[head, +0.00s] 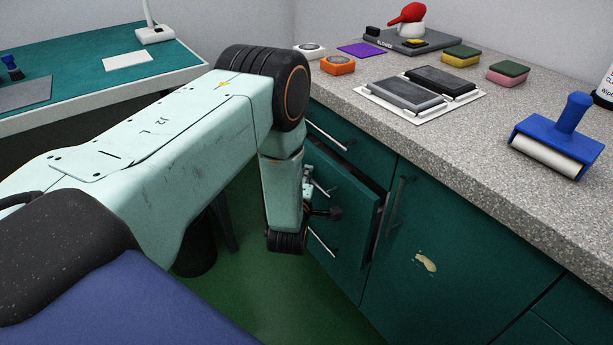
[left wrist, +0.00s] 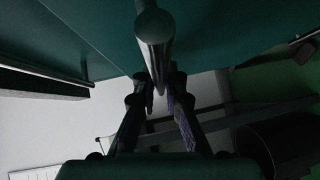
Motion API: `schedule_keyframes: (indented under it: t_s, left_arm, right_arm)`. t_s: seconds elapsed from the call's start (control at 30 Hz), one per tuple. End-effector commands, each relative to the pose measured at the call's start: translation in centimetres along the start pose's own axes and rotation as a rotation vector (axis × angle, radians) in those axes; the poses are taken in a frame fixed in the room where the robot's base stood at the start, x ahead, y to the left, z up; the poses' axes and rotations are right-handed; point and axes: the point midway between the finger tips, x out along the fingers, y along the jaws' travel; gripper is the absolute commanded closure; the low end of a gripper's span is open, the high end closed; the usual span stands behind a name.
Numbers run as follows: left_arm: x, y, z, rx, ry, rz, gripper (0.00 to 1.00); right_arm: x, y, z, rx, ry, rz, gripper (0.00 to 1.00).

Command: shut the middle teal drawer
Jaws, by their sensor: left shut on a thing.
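The middle teal drawer (head: 352,222) stands partly out from the cabinet front in the head view. Its side and top edge show a dark gap behind the front panel. My left gripper (head: 319,201) is at its front, beside the bar handle (head: 321,187), and is partly hidden by my own wrist. In the left wrist view the round metal handle (left wrist: 154,28) runs down to the fingers of my left gripper (left wrist: 158,88), which are shut on it. The exact contact is dark and hard to see. My right gripper is not in view.
The drawer front above (head: 342,146) looks closed. A cabinet door (head: 440,262) with a vertical handle is to the right. The speckled counter (head: 400,125) above holds sponges, a dark two-part tray and a blue roller (head: 560,137). Green floor lies below, and a teal-topped table (head: 90,70) stands at left.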

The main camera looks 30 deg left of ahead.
Motion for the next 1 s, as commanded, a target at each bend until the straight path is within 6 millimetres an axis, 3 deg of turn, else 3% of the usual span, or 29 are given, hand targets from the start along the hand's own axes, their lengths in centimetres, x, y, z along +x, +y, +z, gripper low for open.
schedule_keyframes:
  t_s: [0.5, 0.8, 1.0]
  left_arm:
    - [0.1, 0.0, 0.1, 0.0, 0.0, 0.0, 1.0]
    - [2.8, 0.7, 2.8, 0.0, -0.001, 0.004, 1.0]
    - [3.1, 1.0, 3.2, 0.0, -0.003, 0.002, 1.0]
  right_arm:
    - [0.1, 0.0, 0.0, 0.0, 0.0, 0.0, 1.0]
    - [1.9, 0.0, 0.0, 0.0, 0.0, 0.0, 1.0]
    - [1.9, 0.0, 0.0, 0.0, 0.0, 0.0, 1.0]
